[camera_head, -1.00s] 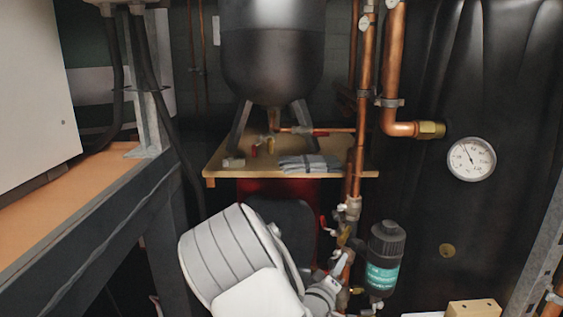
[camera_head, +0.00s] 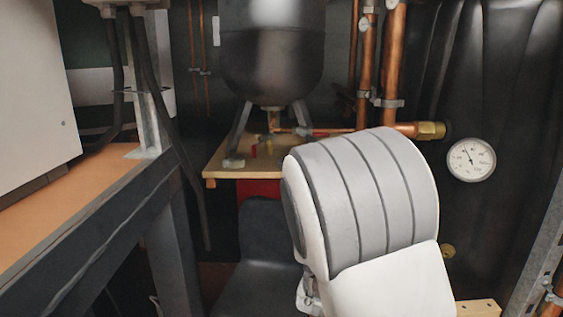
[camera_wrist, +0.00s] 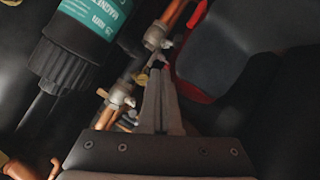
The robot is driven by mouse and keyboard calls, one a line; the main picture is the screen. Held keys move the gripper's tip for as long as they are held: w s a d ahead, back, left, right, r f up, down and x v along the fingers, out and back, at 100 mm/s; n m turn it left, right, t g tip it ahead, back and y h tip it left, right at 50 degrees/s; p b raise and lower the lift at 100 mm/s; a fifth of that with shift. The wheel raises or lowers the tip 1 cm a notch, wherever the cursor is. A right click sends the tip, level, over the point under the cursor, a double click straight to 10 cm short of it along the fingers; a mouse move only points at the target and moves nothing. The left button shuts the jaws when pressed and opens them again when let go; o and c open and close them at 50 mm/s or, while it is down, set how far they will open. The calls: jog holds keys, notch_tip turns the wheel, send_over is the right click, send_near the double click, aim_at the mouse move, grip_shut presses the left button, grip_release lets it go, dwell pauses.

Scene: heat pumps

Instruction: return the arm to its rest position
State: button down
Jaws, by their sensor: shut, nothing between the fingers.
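My arm shows large in the head view, a white link with a grey ribbed joint, raised at centre right. My gripper is hidden behind it there. In the wrist view my gripper (camera_wrist: 158,85) points away from the camera with its fingers together and nothing between them. Its tips appear near a copper pipe (camera_wrist: 172,14) and a metal valve fitting (camera_wrist: 157,37); whether they touch cannot be told.
A black filter with a teal label (camera_wrist: 70,50) is left of the fingers. A dark grey chair-like shape (camera_wrist: 235,50) is at right. A wooden shelf (camera_head: 228,172) under a black tank (camera_head: 272,60), a gauge (camera_head: 471,160) and a bench (camera_head: 90,185) surround my arm.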

jog(key=s+a+r+m+g+y, duration=0.1)
jog(key=s+a+r+g+y, duration=0.15)
jog(key=s+r, duration=0.4)
jog(key=s+a+r+g+y, duration=0.1)
jog(key=s+r+y, duration=0.35)
jog(key=s, duration=0.25)
jog(key=s+d+r+m+g+h, duration=0.1)
jog(key=s+d+r, duration=0.1)
jog(key=s, duration=0.7)
jog(key=s+d+r+g+h, duration=0.1)
jog(key=s+d+g+h, duration=0.15)
jog(key=s, duration=0.55)
notch_tip(320, 180, up, 14)
jog(key=p, duration=1.3)
jog(key=shift+t+y+p, duration=0.3)
jog(key=shift+t+y, duration=0.1)
jog(key=shift+y, duration=0.05)
jog(key=shift+d+f, duration=0.1)
jog(key=shift+d, duration=0.1)
